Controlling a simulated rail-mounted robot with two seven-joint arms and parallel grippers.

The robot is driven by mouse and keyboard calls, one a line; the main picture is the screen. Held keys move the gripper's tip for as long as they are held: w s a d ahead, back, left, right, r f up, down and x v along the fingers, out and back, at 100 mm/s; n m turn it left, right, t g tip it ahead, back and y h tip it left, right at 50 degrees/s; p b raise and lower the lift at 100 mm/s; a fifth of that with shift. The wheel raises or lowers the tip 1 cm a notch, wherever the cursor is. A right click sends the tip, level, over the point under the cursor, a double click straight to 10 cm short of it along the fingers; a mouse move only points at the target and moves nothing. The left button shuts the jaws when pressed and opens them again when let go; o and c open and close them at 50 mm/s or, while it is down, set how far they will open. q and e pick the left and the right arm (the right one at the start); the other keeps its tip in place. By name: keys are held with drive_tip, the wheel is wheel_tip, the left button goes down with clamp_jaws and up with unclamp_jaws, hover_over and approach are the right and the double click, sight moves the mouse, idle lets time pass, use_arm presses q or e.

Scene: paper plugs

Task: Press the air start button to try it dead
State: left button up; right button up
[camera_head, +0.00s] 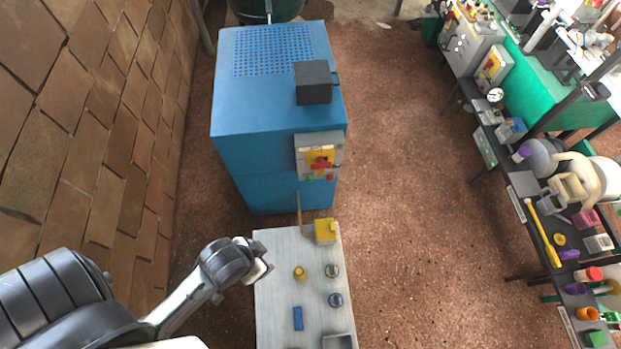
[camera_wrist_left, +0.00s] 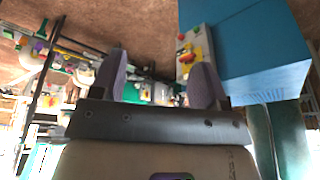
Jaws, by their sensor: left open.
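A blue machine cabinet (camera_head: 270,110) stands ahead with a grey control panel (camera_head: 320,157) on its front right. The panel carries a red and yellow switch (camera_head: 320,160). Below it are a small green button (camera_head: 308,178) and a small red button (camera_head: 330,177); I cannot read which is labelled air start. My left gripper (camera_head: 262,262) is at the left edge of the pale bench, well apart from the panel. In the left wrist view its fingers (camera_wrist_left: 160,85) are spread and empty, with the panel (camera_wrist_left: 192,52) beyond the right finger. My right gripper is not in view.
The pale bench (camera_head: 275,330) in front of the cabinet holds a yellow box (camera_head: 325,231), a blue block (camera_head: 298,318) and several small round items. A brick wall (camera_head: 110,130) runs along the left. A cluttered bench stands at right; the brown floor (camera_head: 420,220) between is clear.

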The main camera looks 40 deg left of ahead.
use_arm(q)
drive_tip(key=shift+d, duration=0.15)
drive_tip(key=shift+c, duration=1.1)
clamp_jaws()
idle(0.4)
idle(0.4)
